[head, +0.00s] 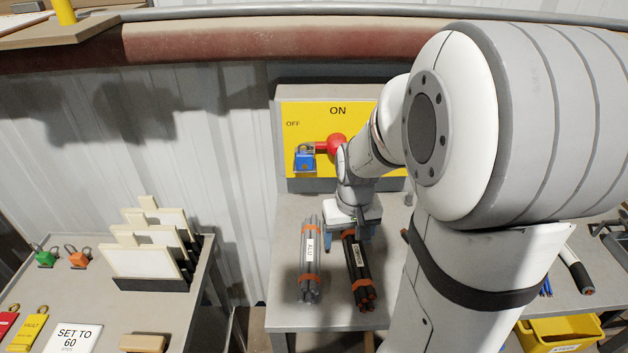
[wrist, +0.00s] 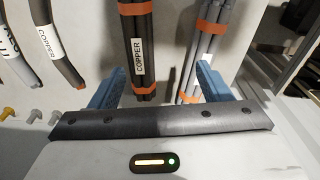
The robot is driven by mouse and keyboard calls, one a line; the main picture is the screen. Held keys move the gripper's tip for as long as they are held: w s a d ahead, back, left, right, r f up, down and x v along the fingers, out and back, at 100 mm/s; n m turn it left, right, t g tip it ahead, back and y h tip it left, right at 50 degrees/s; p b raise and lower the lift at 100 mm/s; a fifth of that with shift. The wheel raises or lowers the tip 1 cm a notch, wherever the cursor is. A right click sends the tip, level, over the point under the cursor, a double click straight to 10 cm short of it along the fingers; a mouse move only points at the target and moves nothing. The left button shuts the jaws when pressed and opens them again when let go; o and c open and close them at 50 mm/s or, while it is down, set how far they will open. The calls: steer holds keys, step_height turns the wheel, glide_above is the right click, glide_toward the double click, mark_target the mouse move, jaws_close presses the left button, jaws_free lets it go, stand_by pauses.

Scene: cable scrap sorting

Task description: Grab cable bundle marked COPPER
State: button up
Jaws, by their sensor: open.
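The COPPER bundle (head: 357,272) is a set of black cables with orange bands and a white label. It lies on the grey bench below my gripper (head: 351,232). In the wrist view the COPPER bundle (wrist: 139,50) shows its label clearly, between the blue fingers and nearer the left one. My gripper (wrist: 160,82) is open and holds nothing. The grey bundle marked ALU (head: 310,262) lies to the left in the head view. In the wrist view this grey bundle (wrist: 207,45) is on the right, its end just inside the right finger. Finger height above the bench is hard to tell.
A yellow ON/OFF panel (head: 300,112) with a red handle and blue padlock (head: 304,160) stands behind the bench. A side table (head: 170,325) with upright panels (head: 150,260) is at left. A yellow bin (head: 560,331) is at lower right. Labelled cable pieces (wrist: 52,45) show at the wrist view's left.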

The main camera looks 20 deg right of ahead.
steer(key=p, duration=0.2)
glide_above(358, 255)
steer(key=shift+m+g, duration=0.4)
steer(key=f, duration=0.4)
steer(key=shift+d+f, duration=0.25)
steer(key=shift+f, duration=0.05)
steer(key=shift+d+f, duration=0.15)
steer(key=shift+f, duration=0.2)
step_height(358, 255, down, 3)
steer(key=shift+r, duration=0.2)
steer(key=shift+a+f+p, duration=0.2)
steer(key=shift+a+f, duration=0.05)
steer(key=shift+f, duration=1)
steer(key=shift+a+f+p, duration=0.2)
steer(key=shift+f, duration=1.05)
steer(key=shift+c, duration=0.3)
jaws_close()
steer(key=shift+r, duration=0.1)
